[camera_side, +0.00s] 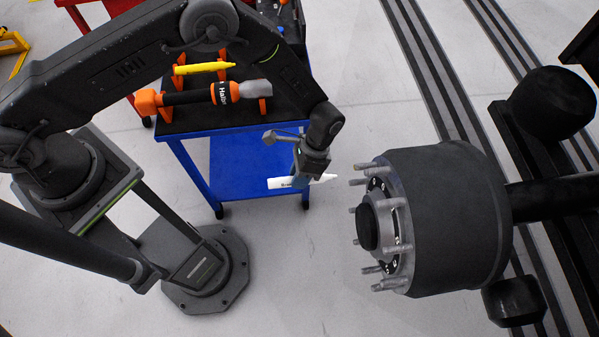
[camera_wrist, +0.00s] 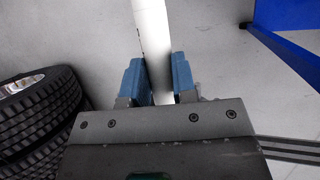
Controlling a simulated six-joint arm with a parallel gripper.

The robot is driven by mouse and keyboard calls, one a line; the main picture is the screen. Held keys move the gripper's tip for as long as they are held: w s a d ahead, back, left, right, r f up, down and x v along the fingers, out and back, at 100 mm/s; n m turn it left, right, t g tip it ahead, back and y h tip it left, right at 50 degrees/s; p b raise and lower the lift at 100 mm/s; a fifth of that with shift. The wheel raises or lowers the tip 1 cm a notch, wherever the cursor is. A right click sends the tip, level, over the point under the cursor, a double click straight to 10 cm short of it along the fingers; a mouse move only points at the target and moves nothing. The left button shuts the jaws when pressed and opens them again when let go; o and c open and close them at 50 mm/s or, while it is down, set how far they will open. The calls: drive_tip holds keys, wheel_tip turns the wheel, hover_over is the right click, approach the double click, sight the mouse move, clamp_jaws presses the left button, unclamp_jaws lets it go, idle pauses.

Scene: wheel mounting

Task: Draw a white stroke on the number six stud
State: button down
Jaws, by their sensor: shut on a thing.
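My gripper (camera_side: 302,180) is shut on a white marker (camera_side: 280,184), held roughly level with its tip pointing right, toward the hub. In the wrist view the white marker (camera_wrist: 152,30) runs up between the two blue fingers of my gripper (camera_wrist: 160,80). The dark wheel hub (camera_side: 450,215) stands to the right, with several metal studs (camera_side: 388,285) around its face. The marker tip is apart from the studs, left of them. The numbers by the studs are too small to read, so I cannot tell which stud is number six.
A blue cart (camera_side: 240,165) stands behind my gripper. On its top lie a yellow marker (camera_side: 204,68) and an orange and black tool (camera_side: 200,97). In the wrist view, stacked tires (camera_wrist: 40,120) stand at left. Open floor lies below my gripper.

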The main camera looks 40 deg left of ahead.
sight(327, 176)
drive_tip(key=shift+w+d, duration=2.05)
drive_tip(key=shift+w+d, duration=0.45)
drive_tip(key=shift+s+d, duration=0.2)
idle(0.8)
drive_tip(key=shift+w+a, duration=0.1)
drive_tip(key=shift+w, duration=0.1)
idle(0.5)
drive_tip(key=shift+w+a, duration=0.15)
drive_tip(key=shift+a, duration=0.15)
idle(0.7)
drive_tip(key=shift+s+d, duration=0.3)
drive_tip(key=shift+d, duration=0.05)
idle(1.1)
drive_tip(key=shift+s+a, duration=2.15)
